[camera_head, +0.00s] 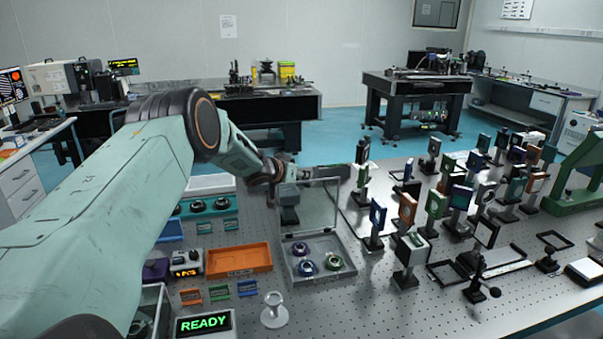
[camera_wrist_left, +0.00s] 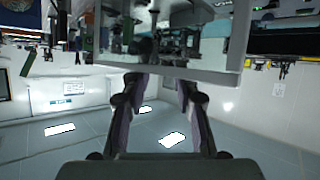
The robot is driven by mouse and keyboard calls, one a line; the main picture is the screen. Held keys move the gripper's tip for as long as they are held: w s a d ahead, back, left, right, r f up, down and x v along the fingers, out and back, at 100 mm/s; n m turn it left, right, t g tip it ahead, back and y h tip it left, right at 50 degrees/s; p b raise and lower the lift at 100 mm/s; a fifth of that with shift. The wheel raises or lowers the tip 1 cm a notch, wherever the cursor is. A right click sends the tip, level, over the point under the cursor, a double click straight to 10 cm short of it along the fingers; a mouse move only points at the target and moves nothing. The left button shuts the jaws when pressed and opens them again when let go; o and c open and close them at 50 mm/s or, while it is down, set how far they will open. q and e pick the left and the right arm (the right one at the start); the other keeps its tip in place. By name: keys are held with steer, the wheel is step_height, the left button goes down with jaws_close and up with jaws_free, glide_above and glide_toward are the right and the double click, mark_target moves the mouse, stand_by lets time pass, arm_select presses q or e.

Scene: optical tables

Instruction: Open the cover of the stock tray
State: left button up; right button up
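The stock tray (camera_head: 324,283) is a grey open box at the middle of the near table, holding three round mounted parts, two blue or purple and one green. Its clear cover (camera_head: 318,208) stands raised, roughly upright, at the tray's back edge. My left gripper (camera_head: 342,172) is at the cover's top edge, reaching in from the left. In the left wrist view, the two fingers (camera_wrist_left: 160,82) are apart, with the cover's pale edge (camera_wrist_left: 215,76) across their tips. I cannot tell whether they touch it. My right gripper is not in view.
An orange tray (camera_head: 238,259) and small coloured bins lie left of the stock tray. A READY display (camera_head: 204,324) and a white stand (camera_head: 274,312) are in front. Several upright optic mounts (camera_head: 377,222) crowd the right side. Bare table lies at the front middle.

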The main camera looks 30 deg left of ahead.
arm_select(q)
steer(key=shift+o, duration=1)
step_height(320, 180, down, 2)
steer(key=shift+w+d+f, duration=0.1)
steer(key=shift+w, duration=0.05)
steer(key=shift+s+r, duration=0.2)
steer(key=shift+s, duration=0.05)
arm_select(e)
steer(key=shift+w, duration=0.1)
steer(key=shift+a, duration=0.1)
arm_select(q)
steer(key=s+a+r+p, duration=0.1)
steer(key=a+r+p, duration=0.5)
steer(key=r+p, duration=0.1)
steer(key=shift+s+a+p, duration=0.15)
steer(key=shift+s+p, duration=0.05)
steer(key=shift+p, duration=0.7)
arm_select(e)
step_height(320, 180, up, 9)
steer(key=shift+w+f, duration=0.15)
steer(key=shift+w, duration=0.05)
arm_select(q)
steer(key=shift+s+a, duration=0.1)
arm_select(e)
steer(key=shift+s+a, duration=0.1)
